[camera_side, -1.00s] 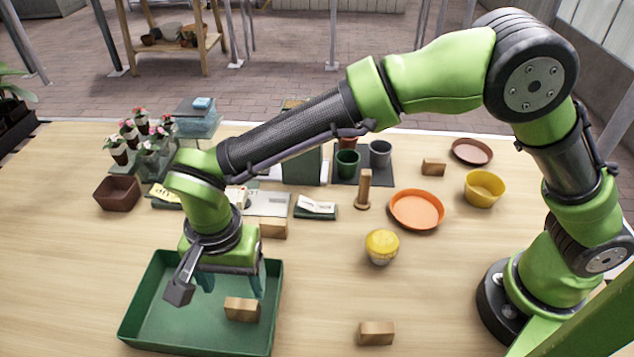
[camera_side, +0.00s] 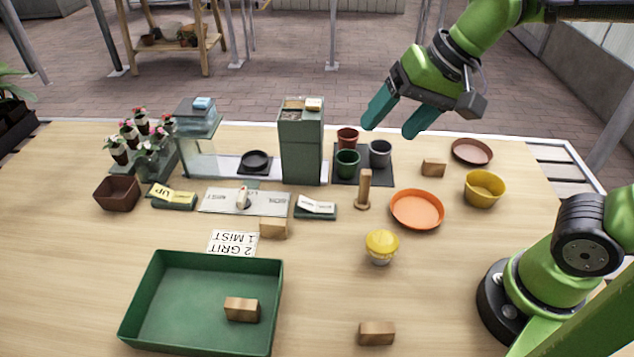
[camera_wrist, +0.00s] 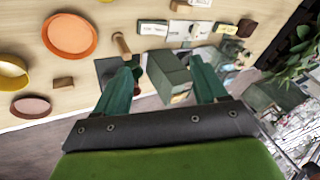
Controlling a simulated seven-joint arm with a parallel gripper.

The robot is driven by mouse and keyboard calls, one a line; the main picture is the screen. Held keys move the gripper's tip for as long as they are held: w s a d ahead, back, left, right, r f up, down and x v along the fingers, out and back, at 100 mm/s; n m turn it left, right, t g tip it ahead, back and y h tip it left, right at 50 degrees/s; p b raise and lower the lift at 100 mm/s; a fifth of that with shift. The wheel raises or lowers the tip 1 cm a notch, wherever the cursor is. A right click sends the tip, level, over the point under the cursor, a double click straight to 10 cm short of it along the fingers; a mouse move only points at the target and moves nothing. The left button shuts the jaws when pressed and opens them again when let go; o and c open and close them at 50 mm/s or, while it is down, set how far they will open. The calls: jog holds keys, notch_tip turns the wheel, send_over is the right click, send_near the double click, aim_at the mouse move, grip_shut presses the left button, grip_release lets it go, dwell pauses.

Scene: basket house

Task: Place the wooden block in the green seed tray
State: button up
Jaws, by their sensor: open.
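The green seed tray (camera_side: 160,325) stands at the front left of the table in the side view. A wooden block (camera_side: 241,309) lies inside it, on its floor toward the right side. Other wooden blocks lie on the table: one at the front (camera_side: 376,333), one at the back right (camera_side: 433,168), and one behind the tray (camera_side: 273,228). My gripper (camera_side: 392,121) is open and empty, raised high over the back of the table, far from the tray. Its two teal fingers also show spread apart in the wrist view (camera_wrist: 165,85).
A tall green box (camera_side: 302,145), small pots (camera_side: 380,153) and a wooden peg (camera_side: 364,190) stand at the back. An orange saucer (camera_side: 417,209), a yellow bowl (camera_side: 484,189) and a yellow-lidded jar (camera_side: 381,247) are at right. Flower pots (camera_side: 140,135) stand at left. The front middle is mostly clear.

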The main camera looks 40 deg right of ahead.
jog(key=s+d+f+n+t, duration=0.1)
jog(key=s+d+t, duration=0.1)
jog(key=s+d, duration=0.3)
jog(key=shift+d+f+h, duration=0.25)
jog(key=shift+d+h, duration=0.1)
jog(key=shift+h, duration=0.05)
